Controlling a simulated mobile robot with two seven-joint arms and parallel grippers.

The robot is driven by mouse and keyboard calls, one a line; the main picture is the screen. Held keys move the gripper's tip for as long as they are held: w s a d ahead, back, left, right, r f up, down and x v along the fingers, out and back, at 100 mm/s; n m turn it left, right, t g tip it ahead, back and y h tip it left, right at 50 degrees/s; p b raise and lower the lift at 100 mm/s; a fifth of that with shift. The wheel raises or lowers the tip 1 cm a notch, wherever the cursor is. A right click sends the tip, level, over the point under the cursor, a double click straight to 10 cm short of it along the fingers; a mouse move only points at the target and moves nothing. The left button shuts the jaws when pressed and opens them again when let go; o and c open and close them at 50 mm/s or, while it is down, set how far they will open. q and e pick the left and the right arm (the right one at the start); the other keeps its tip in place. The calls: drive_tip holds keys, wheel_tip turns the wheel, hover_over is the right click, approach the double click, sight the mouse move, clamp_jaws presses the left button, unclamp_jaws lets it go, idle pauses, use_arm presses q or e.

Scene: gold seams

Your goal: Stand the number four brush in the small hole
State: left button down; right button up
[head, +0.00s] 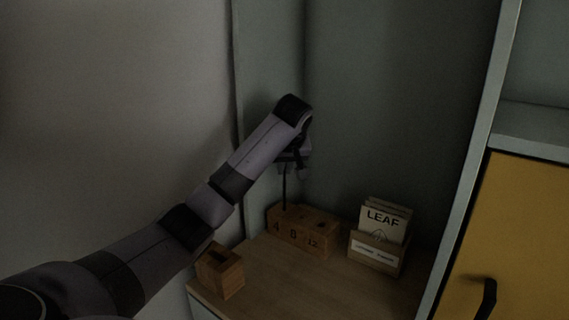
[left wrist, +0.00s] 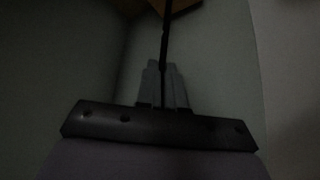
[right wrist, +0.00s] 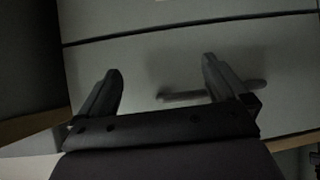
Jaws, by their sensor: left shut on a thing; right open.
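The brush (head: 285,188) is a thin dark stick, held upright by my left gripper (head: 297,163). In the left wrist view the left gripper (left wrist: 163,82) is shut on the brush (left wrist: 166,35). The wooden block (head: 303,232), marked 4, 8 and 12, stands on the wooden top below. The brush's lower end meets the block's top at the 4 end in the head view; I cannot tell whether it is inside the small hole or just above it. My right gripper (right wrist: 162,82) is open and empty, away from the block.
A wooden box with an opening (head: 220,271) stands at the front left of the wooden top (head: 290,285). A card holder (head: 376,253) with a LEAF card (head: 383,221) stands right of the block. A yellow door (head: 525,240) is at right. A handle (right wrist: 210,95) lies beyond my right fingers.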

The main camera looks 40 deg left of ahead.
use_arm(q)
drive_tip(key=shift+f, duration=1.4)
drive_tip(key=c, duration=1.2)
unclamp_jaws()
drive_tip(key=shift+d, duration=0.1)
drive_tip(key=v, duration=0.7)
drive_tip(key=shift+r+b, duration=0.1)
drive_tip(key=shift+b, duration=0.3)
drive_tip(key=shift+s, duration=0.1)
